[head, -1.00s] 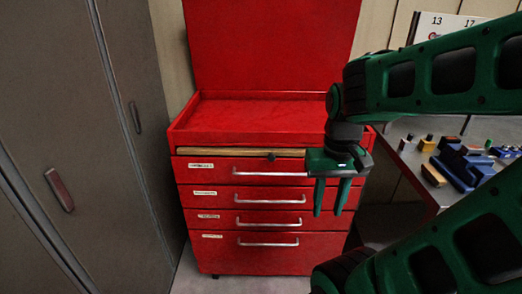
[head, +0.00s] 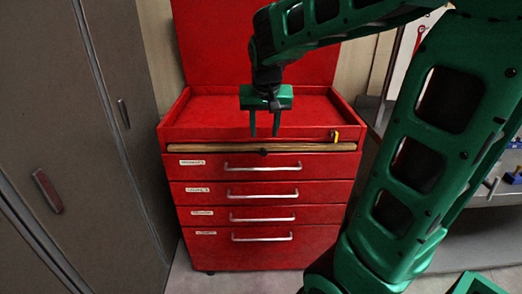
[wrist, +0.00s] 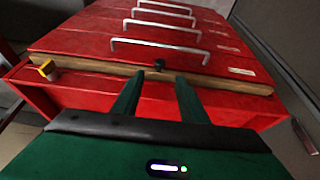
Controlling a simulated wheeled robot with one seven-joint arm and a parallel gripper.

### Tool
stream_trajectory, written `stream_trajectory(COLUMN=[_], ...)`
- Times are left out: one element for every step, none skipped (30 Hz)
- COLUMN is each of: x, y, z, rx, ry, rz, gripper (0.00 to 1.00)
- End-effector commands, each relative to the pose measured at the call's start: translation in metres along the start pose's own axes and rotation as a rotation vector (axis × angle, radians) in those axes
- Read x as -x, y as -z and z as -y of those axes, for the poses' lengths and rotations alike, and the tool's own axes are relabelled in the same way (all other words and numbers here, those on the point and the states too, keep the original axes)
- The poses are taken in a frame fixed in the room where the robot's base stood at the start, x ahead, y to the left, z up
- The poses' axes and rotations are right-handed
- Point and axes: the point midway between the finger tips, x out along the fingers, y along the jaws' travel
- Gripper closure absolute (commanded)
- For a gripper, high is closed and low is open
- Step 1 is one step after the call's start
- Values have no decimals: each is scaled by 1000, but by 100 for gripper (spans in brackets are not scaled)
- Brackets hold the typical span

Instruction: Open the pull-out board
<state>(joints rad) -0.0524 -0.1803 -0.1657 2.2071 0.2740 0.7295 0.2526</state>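The pull-out board (head: 310,148) is a thin wooden slab in the red tool cabinet, just above the top drawer. A small dark knob (head: 264,151) sits at the middle of its front edge. In the wrist view the board (wrist: 100,68) runs across the picture, with the knob (wrist: 159,65) just beyond my fingertips. My gripper (head: 265,134) points down in front of the cabinet's upper part, a little above the knob in the head view. Its two fingers are apart with nothing between them. The board looks flush or nearly flush with the cabinet front.
Below the board are several red drawers with metal bar handles (head: 262,166). A yellow-tagged lock or key (head: 335,136) is on the cabinet's upper right front. Grey lockers (head: 70,120) stand at left, a workbench (head: 490,215) at right. The red lid stands up behind.

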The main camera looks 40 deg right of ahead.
Motion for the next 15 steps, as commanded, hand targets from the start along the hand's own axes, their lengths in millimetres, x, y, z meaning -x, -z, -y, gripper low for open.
stream_trajectory(x=[-3, -6, -10, -14, -18, -25, -30, -36, -43, -49, -54, -61, -67, -72, -78], y=[2, 3, 2, 2, 2, 1, 1, 2, 2, 2, 1, 1, 1, 2, 2], z=[2, 2, 1, 1, 1, 0, 0, 0, 0, 0, -1, -1, -1, -1, -1], rx=[-1, -2, -3, -3, -2, -2, -2, -2, -2, -2, -3, -3, -3, -3, -3], ry=[0, 0, -1, -2, -2, -2, -2, -3, -3, -3, -3, -4, -4, -3, -3], rz=[-3, -4, -3, -1, -1, 0, 0, 0, 0, 1, 2, 1, 1, 0, 0], gripper=[61, 61, 61, 61, 61, 61, 61, 61, 61, 61, 61, 61, 61, 61, 61])
